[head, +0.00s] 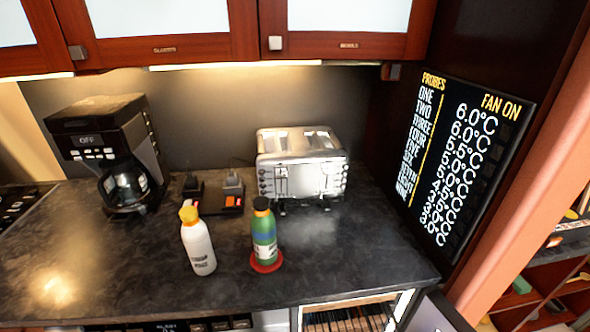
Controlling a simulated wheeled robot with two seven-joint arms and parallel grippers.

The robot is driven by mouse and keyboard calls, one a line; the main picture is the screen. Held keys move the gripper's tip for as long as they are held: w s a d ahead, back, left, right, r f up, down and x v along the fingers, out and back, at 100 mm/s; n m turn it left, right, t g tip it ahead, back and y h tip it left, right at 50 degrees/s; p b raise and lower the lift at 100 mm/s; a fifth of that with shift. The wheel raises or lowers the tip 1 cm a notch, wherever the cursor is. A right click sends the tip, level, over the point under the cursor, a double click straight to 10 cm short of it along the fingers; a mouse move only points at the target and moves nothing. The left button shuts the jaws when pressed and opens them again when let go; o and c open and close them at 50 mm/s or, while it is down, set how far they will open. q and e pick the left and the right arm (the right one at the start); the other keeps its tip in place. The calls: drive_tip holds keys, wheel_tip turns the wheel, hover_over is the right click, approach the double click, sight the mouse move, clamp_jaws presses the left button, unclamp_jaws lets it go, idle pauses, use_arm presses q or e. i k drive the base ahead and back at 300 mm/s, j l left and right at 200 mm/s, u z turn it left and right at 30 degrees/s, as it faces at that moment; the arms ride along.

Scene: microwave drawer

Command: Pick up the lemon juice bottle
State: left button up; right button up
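Two bottles stand upright on the dark countertop (345,262). One is a white bottle (199,247) with a yellow-orange cap and dark lettering too small to read. The other is a green bottle (264,240) with a black cap and a pale label band, on a round red coaster (267,267) to the right of the white one. I cannot read which label says lemon juice. The two bottles are apart, with a gap between them. Neither of my grippers shows in this view.
A coffee maker (112,150) stands at the back left and a silver toaster (300,165) at the back right. Small dark items sit behind the bottles. Wooden cabinets (160,35) hang above. A black temperature board (465,165) is at right. The front left counter is clear.

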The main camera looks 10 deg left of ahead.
sight(194, 232)
drive_tip(key=k+j+z, duration=0.15)
drive_tip(key=k+z, duration=0.2)
drive_tip(key=k, duration=0.25)
drive_tip(key=k+z, duration=0.35)
drive_tip(key=k, duration=0.25)
